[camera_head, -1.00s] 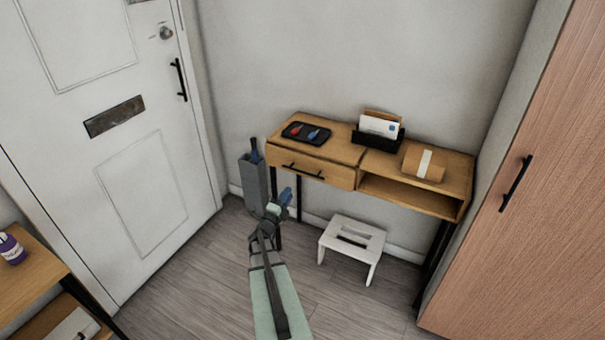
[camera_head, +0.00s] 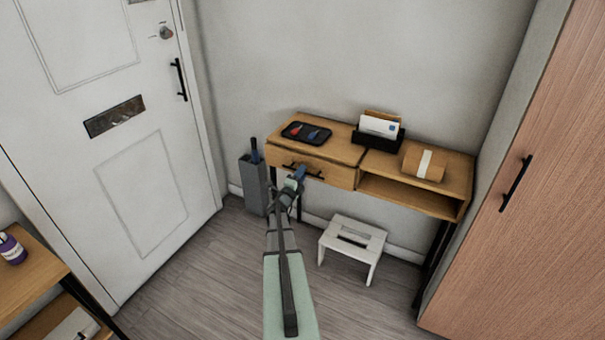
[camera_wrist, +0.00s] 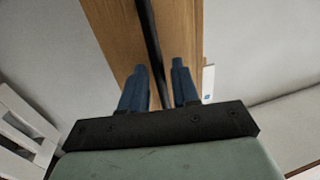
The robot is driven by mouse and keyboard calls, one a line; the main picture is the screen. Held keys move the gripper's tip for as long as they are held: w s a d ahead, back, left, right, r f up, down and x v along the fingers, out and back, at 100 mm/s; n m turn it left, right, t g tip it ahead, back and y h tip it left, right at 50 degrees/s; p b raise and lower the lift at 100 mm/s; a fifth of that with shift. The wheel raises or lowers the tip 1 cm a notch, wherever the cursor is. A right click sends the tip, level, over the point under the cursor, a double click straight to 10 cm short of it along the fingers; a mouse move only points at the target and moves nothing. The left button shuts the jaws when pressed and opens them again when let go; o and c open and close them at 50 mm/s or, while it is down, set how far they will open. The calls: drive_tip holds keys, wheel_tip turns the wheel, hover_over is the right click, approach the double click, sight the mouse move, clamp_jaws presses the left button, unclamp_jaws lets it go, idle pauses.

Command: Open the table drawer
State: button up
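The table (camera_head: 345,153) is a narrow wooden desk against the wall. Its drawer (camera_head: 338,177) is at the left of its front and looks shut, with a black bar handle (camera_head: 313,174). In the wrist view the drawer front (camera_wrist: 117,30) fills the middle, and the dark handle (camera_wrist: 150,40) runs between my two blue fingers. My gripper (camera_head: 300,172) is at the handle, its fingers (camera_wrist: 158,85) apart on either side of the bar. A gap shows between the handle and the right finger; whether the left finger touches it is hard to tell.
A black tray (camera_head: 318,139) with small items, a letter holder (camera_head: 360,139) and a parcel (camera_head: 410,164) lie on the table. An open shelf is right of the drawer. A white step stool (camera_head: 372,236) stands below; a grey umbrella bin (camera_head: 251,190) stands left.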

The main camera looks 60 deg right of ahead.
drive_tip(key=shift+d+r, duration=0.1)
drive_tip(key=shift+d, duration=0.3)
clamp_jaws()
idle(0.4)
